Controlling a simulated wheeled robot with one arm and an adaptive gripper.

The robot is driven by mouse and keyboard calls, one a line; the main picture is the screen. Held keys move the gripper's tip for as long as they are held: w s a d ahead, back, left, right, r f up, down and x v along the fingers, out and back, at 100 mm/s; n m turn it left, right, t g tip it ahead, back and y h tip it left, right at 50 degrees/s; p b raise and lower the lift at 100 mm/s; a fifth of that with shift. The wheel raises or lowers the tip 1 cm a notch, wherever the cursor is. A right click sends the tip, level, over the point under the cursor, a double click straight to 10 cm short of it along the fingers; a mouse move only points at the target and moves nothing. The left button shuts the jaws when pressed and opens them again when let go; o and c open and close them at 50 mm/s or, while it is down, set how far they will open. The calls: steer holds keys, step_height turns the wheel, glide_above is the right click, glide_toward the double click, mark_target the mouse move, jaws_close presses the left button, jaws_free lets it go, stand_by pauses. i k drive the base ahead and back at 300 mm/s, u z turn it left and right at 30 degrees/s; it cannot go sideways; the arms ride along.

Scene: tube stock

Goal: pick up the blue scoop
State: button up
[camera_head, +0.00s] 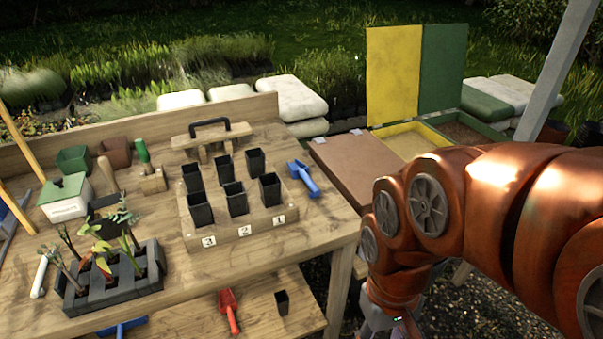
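The blue scoop (303,178) lies on the wooden bench top at its right end, just right of the wooden pot holder and clear of it. My orange arm reaches in from the right and bends down beyond the bench's right edge. Only a grey part at the end of my arm shows at the bottom edge; my gripper's fingers are out of frame, so their state is hidden. My arm's end is lower in the picture than the scoop and to its right, well apart from it.
The numbered pot holder (264,227) carries several black pots. A red scoop (229,310), a blue item (122,328) and a black pot (282,302) are on the lower shelf. A box with a brown lid (357,166) stands right of the bench. A seedling tray (113,287) sits front left.

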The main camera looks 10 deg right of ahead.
mark_target(303, 176)
steer(key=z, duration=1.65)
steer(key=k, duration=1.35)
steer(key=u, duration=1.6)
steer(key=i, duration=1)
steer(key=z, duration=0.05)
